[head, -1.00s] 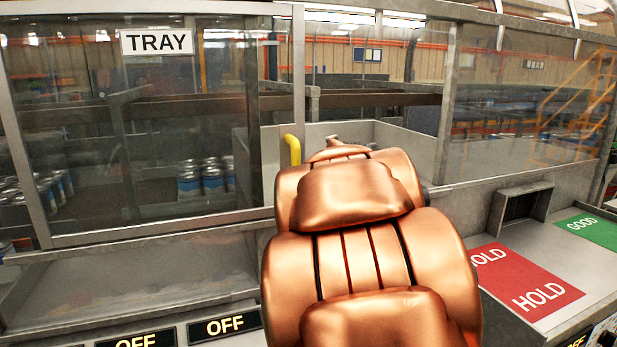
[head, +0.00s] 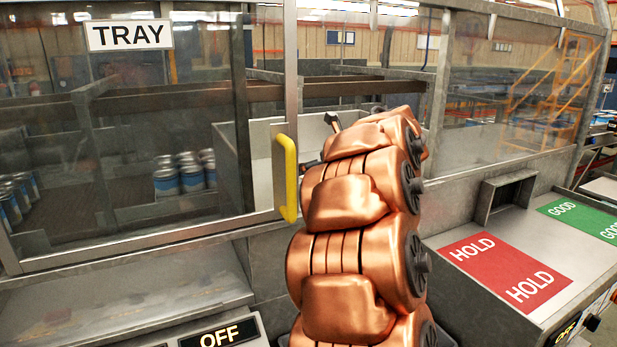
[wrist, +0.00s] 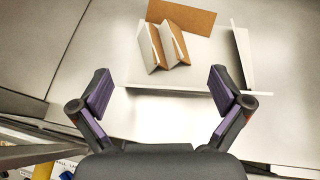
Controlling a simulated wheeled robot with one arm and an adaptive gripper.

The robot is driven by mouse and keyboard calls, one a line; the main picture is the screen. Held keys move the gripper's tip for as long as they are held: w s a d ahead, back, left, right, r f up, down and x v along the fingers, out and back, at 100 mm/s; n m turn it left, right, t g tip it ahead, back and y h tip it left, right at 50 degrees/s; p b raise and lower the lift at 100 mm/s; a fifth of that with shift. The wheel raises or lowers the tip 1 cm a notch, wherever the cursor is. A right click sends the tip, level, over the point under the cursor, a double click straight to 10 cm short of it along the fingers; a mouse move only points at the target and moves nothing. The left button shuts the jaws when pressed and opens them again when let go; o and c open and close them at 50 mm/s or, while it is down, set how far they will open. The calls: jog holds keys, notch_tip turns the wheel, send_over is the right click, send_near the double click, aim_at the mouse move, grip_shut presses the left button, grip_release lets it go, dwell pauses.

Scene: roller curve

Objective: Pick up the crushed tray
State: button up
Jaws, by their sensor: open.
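The crushed tray (wrist: 163,46) shows in the wrist view as a creased piece of white and brown card with zigzag folds. A flat brown panel (wrist: 185,16) lies against its far side; I cannot tell if it is part of the tray. My gripper (wrist: 162,88) is open and empty, its two purple-padded fingers spread wide. The tray is ahead of the fingertips, between their lines and apart from them. In the head view my copper arm hides the tray, and I cannot make out the gripper clearly there.
In the head view, a yellow handle (head: 287,178) and glazed guard with a TRAY sign (head: 129,35) are left of my arm. A red HOLD mat (head: 505,271) and green GOOD mat (head: 585,219) lie right.

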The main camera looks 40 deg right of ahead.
jog(key=shift+r+p+x, duration=0.25)
jog(key=shift+p+x, duration=0.3)
jog(key=shift+x, duration=0.85)
jog(key=x, duration=0.1)
jog(key=p+x, duration=0.1)
jog(key=x, duration=0.1)
jog(key=shift+w+r+p, duration=0.15)
jog(key=shift+r+p, duration=0.1)
jog(key=shift+p, duration=0.05)
jog(key=shift+x, duration=0.9)
jog(key=shift+d+f, duration=0.1)
jog(key=c, duration=1.1)
jog(key=shift+c, duration=0.2)
